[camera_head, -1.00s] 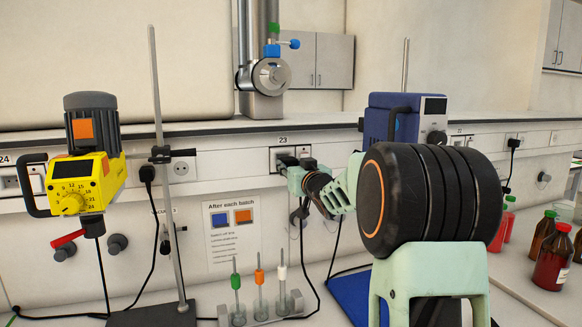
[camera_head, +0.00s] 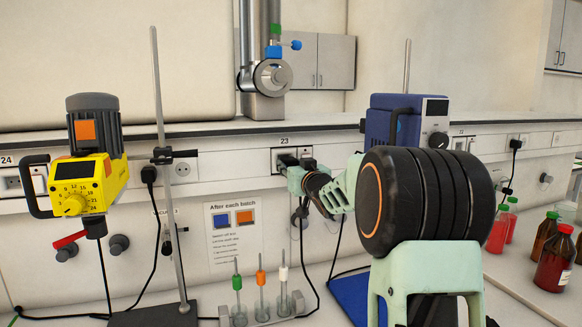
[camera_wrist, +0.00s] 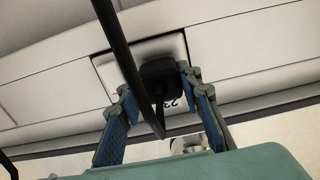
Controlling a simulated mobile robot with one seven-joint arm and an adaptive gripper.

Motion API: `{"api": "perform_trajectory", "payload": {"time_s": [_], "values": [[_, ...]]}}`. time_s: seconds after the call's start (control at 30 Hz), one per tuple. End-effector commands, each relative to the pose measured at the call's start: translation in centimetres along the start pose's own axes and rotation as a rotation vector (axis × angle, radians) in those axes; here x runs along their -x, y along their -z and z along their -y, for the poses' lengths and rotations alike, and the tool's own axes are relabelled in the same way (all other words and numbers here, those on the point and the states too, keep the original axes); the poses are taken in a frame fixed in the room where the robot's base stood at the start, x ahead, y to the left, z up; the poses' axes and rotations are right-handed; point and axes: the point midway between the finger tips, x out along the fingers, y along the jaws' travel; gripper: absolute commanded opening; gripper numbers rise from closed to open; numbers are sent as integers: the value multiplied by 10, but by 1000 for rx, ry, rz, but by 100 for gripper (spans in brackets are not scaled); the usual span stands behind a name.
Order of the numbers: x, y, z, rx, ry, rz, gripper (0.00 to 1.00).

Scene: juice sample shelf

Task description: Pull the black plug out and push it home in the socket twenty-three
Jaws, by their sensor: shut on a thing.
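The black plug (camera_wrist: 158,78) is between the two fingers of my gripper (camera_wrist: 155,86) in the wrist view. The plug sits against the white socket plate (camera_wrist: 106,68), with the number 23 upside down beside it. In the head view my gripper (camera_head: 294,172) is at socket twenty-three (camera_head: 276,155) on the wall rail, shut on the plug. My fingers and hand hide much of the socket there, and how deep the plug sits cannot be told. A black cable (camera_wrist: 113,38) crosses in front of the plug in the wrist view.
Another black plug (camera_head: 149,174) with a cable is in the rail at left, near a stand rod (camera_head: 163,110) and a yellow stirrer (camera_head: 82,185). A blue device (camera_head: 378,128) stands behind my arm. Tubes with coloured caps (camera_head: 261,290) stand below, brown bottles (camera_head: 553,262) at right.

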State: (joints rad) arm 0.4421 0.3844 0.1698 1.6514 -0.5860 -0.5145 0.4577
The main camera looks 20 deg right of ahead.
Motion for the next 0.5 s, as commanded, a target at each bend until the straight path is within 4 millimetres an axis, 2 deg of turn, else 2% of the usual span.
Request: {"api": "perform_trajectory", "payload": {"time_s": [0.5], "values": [[-12, 1, 0, 0, 1, -1, 0]]}}
